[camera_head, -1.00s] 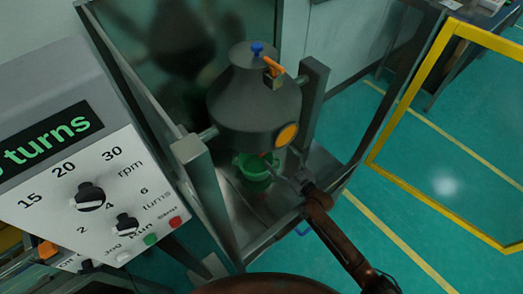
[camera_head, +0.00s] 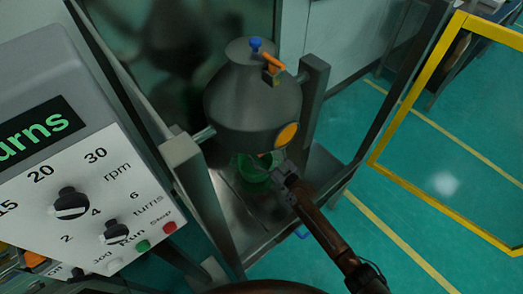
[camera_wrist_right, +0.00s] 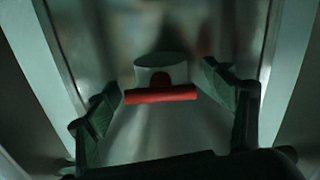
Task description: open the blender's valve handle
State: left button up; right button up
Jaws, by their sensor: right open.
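The blender (camera_head: 250,108) is a grey cone-shaped vessel held between two posts, with an orange round cap on its side. An orange handle (camera_head: 272,63) and a blue knob (camera_head: 256,44) sit at its top. In the right wrist view a red bar handle (camera_wrist_right: 160,94) crosses a pale round valve end (camera_wrist_right: 160,67). My right gripper (camera_wrist_right: 162,82) is open, with one dark finger on each side of the red handle and gaps between. In the head view my right gripper (camera_head: 281,171) is below the blender. My left gripper is not in view.
A control panel (camera_head: 85,200) with knobs and buttons is at the left. The metal frame posts (camera_head: 182,155) flank the blender. A yellow-framed panel stands at the right over green floor.

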jog(key=c, duration=1.2)
